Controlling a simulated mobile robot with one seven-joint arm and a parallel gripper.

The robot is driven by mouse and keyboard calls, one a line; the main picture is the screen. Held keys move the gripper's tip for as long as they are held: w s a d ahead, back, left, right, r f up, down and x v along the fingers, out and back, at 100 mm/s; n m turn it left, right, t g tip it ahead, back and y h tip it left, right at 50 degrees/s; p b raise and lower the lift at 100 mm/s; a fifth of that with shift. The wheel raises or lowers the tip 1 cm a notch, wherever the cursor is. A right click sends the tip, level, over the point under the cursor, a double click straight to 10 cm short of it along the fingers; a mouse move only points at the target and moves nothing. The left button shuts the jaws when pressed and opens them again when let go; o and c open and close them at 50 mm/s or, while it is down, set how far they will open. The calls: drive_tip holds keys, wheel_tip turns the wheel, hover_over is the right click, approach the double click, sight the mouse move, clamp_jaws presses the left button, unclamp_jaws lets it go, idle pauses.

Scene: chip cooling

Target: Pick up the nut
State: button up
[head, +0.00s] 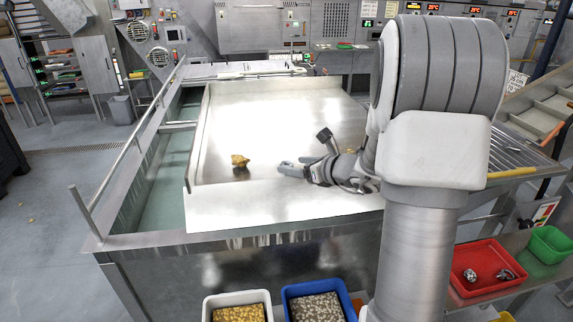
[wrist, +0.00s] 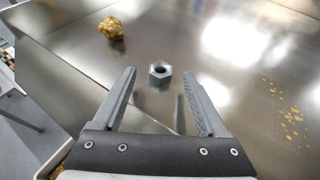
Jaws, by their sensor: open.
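A grey metal hex nut (wrist: 160,73) lies on the shiny metal table, seen in the wrist view just beyond my fingertips and between their lines. In the head view my gripper (head: 283,170) is low over the front part of the table, pointing left.
A golden chip lump (head: 240,160) lies left of my gripper and also shows in the wrist view (wrist: 111,28). Yellow crumbs (wrist: 288,115) are scattered at right. A raised rim (head: 187,150) edges the table's left side. White (head: 237,296), blue (head: 318,290), red (head: 480,245) and green (head: 549,246) bins stand in front.

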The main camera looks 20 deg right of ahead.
drive_tip(key=shift+x, duration=1.5)
drive_tip(key=shift+d, duration=0.1)
clamp_jaws()
